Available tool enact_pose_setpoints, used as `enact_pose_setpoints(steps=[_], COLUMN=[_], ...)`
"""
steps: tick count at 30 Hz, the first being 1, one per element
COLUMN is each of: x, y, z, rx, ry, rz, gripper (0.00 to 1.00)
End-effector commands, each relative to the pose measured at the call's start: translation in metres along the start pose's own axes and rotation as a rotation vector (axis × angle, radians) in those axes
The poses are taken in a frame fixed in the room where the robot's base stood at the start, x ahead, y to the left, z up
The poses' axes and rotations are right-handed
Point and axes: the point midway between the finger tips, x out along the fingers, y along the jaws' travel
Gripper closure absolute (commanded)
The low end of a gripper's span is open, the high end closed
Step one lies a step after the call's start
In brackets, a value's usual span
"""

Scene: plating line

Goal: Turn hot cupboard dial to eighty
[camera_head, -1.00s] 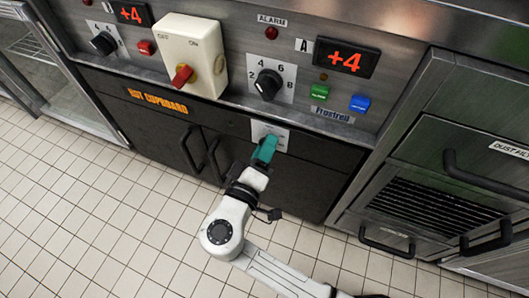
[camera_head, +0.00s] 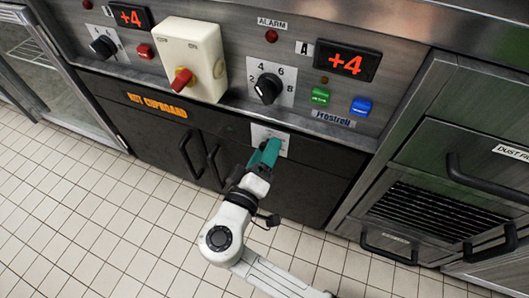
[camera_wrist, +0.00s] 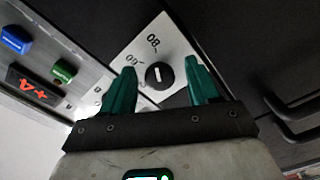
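The hot cupboard dial (camera_wrist: 159,76) is a small black round knob with a white pointer line. It sits on a light plate (camera_wrist: 147,47) with printed marks; one appears upside down and reads like 80. The plate also shows on the dark cupboard front in the head view (camera_head: 283,138). My gripper (camera_wrist: 160,70) has teal fingers, open, one on each side of the dial in the wrist view, with visible gaps to it. In the head view, my gripper (camera_head: 267,152) is in front of the plate and hides the dial. Contact is not visible.
Above is a steel panel with a larger black dial (camera_head: 268,88), a green button (camera_head: 320,96), a blue button (camera_head: 361,106) and a cream switch box with a red-yellow knob (camera_head: 182,79). Cupboard handles (camera_head: 190,157) stick out to the left. Tiled floor lies clear below left.

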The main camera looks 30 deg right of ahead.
Motion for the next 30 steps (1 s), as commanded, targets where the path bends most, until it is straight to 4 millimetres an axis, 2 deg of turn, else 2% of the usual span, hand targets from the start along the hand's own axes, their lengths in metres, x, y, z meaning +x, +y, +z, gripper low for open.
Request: enact_pose_setpoints(steps=[6,10,24,30], x=[0.0,-0.008,-0.09,-0.106], y=[0.001,0.001,0.001,0.0], z=[-0.001,-0.002,-0.002,-0.001], rx=[0.001,0.0,0.0,0.0], ry=[0.001,0.003,0.003,0.001], rz=[0.001,-0.001,-0.001,0.0], gripper=[0.4,0.4,0.4,0.4])
